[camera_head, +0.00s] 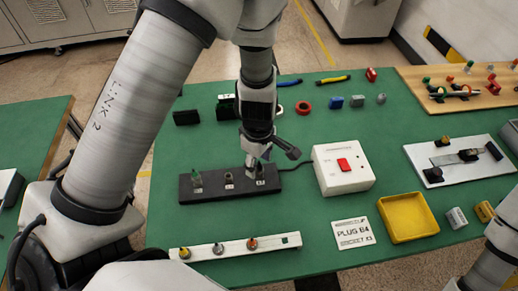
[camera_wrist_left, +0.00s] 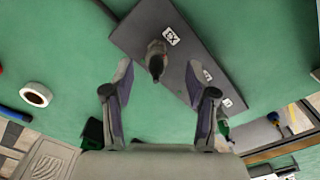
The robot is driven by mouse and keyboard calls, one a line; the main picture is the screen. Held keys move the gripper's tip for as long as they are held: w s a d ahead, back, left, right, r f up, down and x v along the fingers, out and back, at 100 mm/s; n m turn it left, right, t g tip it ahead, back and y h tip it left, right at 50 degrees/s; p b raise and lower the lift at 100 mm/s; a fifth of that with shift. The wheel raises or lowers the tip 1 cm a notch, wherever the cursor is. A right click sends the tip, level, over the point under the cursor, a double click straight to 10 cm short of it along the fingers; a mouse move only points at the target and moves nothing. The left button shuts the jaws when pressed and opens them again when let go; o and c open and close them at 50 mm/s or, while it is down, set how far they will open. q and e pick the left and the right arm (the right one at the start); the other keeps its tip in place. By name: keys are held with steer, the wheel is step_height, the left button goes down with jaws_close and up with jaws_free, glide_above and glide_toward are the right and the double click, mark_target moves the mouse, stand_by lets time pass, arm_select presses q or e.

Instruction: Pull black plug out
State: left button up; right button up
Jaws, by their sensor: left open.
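My left gripper (camera_head: 257,158) points down over that right end and mostly hides the dark plug in the head view. In the left wrist view, the dark plug (camera_wrist_left: 156,62) stands by the upper label, ahead of and between the open fingers (camera_wrist_left: 159,82), with no visible contact. The strip (camera_wrist_left: 150,28) runs diagonally there, and the green plug (camera_wrist_left: 225,129) shows beyond the right finger. My right gripper is out of view.
A white box with a red switch (camera_head: 343,180) stands close to the strip's right end, with a black cable between them. A white rail (camera_head: 220,250) lies in front. A yellow tray (camera_head: 408,232) and a printed card (camera_head: 353,232) lie at right front.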

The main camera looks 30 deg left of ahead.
mark_target(259, 167)
arm_select(q)
steer(key=f, duration=0.3)
steer(key=shift+w+a+f+b, duration=0.15)
steer(key=shift+w+f+b, duration=0.15)
steer(key=shift+w, duration=0.1)
steer(key=shift+s+r, duration=0.15)
steer(key=shift+s, duration=0.05)
jaws_close()
steer(key=c, duration=0.9)
jaws_free()
steer(key=shift+c, duration=0.2)
jaws_close()
